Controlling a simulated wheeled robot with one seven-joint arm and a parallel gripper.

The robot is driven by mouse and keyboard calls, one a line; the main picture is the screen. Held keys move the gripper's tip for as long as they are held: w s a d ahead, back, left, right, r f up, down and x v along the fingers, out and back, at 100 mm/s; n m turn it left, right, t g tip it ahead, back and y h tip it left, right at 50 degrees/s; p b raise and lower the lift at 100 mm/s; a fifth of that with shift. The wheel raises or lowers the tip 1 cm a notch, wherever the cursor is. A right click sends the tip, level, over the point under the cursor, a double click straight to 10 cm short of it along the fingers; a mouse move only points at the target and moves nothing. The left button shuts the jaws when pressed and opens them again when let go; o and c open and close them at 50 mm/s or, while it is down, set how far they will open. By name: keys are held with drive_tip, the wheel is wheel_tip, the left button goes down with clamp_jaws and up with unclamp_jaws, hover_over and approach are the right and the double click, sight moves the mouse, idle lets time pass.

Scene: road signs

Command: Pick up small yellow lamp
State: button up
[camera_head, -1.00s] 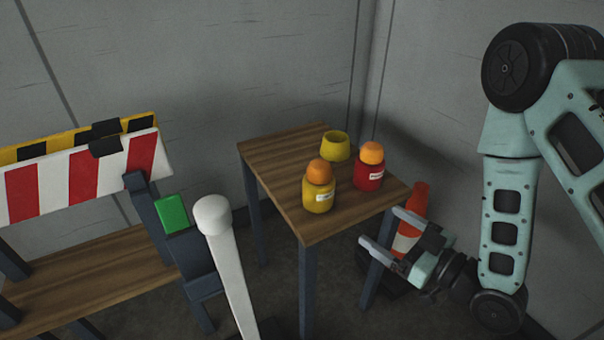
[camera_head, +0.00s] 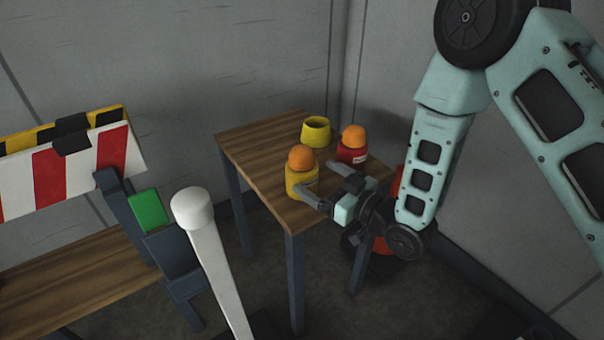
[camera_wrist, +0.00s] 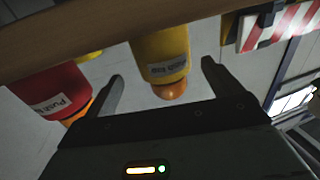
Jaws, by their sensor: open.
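The small yellow lamp (camera_head: 297,181), a yellow body with an orange dome and a white label, stands upright on the wooden table (camera_head: 245,150). It also shows upside down in the wrist view (camera_wrist: 160,47), with its dome between the finger lines. My gripper (camera_head: 314,177) is open at the table's right edge, its fingers pointing at the lamp, one on each side of it in the picture. In the wrist view my gripper (camera_wrist: 162,70) is empty. I cannot tell whether the fingertips touch the lamp.
A red lamp (camera_head: 351,155) with an orange dome stands close behind my gripper; it also shows in the wrist view (camera_wrist: 52,92). An empty yellow holder (camera_head: 316,132) stands at the back. A striped barrier (camera_head: 60,170) and white post (camera_head: 215,260) are at left. The table's left part is clear.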

sight(302, 169)
drive_tip(key=x, duration=0.5)
drive_tip(key=shift+s+a+r, duration=0.15)
drive_tip(key=shift+a+r, duration=0.05)
drive_tip(key=shift+c, duration=0.3)
drive_tip(key=c, duration=1.2)
drive_tip(key=shift+r+p, duration=0.85)
drive_tip(key=shift+r, duration=4.2)
